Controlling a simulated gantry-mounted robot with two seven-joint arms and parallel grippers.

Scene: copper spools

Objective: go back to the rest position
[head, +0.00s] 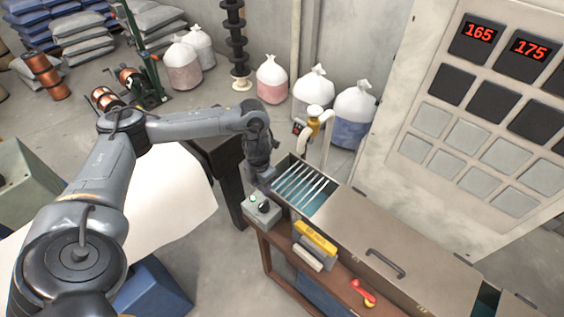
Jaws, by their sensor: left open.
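My left arm comes in from the left and reaches across to the middle of the view. My left gripper (265,178) points down beside the near end of the metal trough (350,228), just above the small grey control box (262,211) with a green button and a black knob. The gripper is open, and I see nothing held in it; its fingertips are small and partly hidden. I cannot tell whether it touches the box or the trough edge. My right gripper is not in view.
Pale strands (303,184) lie in the trough's open end. A yellow block (315,237) and a red-handled tool (363,293) lie on the brown bench. Tied bags (313,92) stand behind. A control panel (480,120) reads 165 and 175. Copper spools (45,74) are far left.

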